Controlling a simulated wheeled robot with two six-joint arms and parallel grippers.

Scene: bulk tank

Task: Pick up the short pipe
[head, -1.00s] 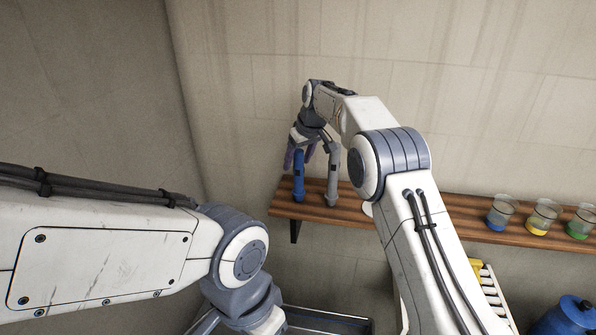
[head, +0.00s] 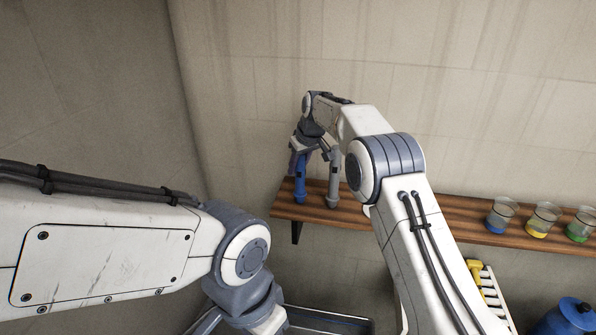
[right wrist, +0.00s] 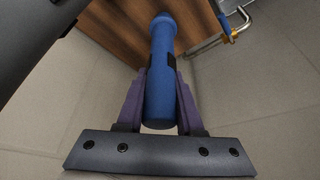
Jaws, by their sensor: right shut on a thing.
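A blue pipe (head: 300,182) stands upright at the left end of the wooden shelf, its lower end at the board. My right gripper (head: 297,160) has come down over its upper part and is shut on it. In the right wrist view the blue pipe (right wrist: 160,85) lies between the purple fingers (right wrist: 160,105). A grey pipe (head: 333,182) stands upright just to its right, close to the gripper. Of my left arm only the forearm and wrist show; its fingers are out of the picture.
The wooden shelf (head: 460,215) runs along the wall. Beakers with blue (head: 501,214), yellow (head: 543,219) and green (head: 582,224) contents stand on its right part. A white rack (head: 488,292) and a blue container (head: 570,318) are below. The wall above is clear.

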